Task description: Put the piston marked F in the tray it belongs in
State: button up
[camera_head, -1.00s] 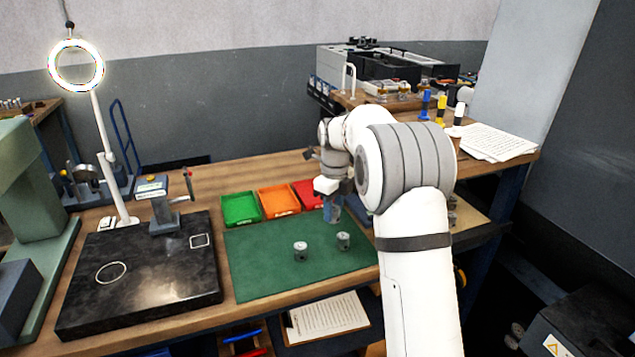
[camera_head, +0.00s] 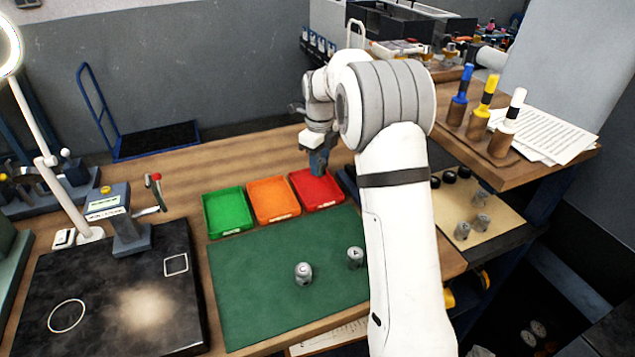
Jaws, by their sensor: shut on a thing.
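My gripper (camera_head: 318,162) is above the back part of the red tray (camera_head: 325,206), fingers pointing down. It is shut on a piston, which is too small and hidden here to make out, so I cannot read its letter. The orange tray (camera_head: 272,217) and the green tray (camera_head: 227,230) stand in a row to the left of the red one. All three look empty, and their front labels are too small to read. On the green mat (camera_head: 250,295) stand a piston marked C (camera_head: 303,273) and a piston marked A (camera_head: 355,257).
A black plate (camera_head: 110,300) with a stand (camera_head: 125,215) lies to the left. A beige board (camera_head: 480,190) at right holds several metal parts. Bare wood lies behind the trays.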

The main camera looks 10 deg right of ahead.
aim_at(320, 196)
jog(key=shift+f+p, duration=0.55)
jog(key=shift+f, duration=3.45)
jog(key=shift+f, duration=0.15)
jog(key=o, duration=1.1)
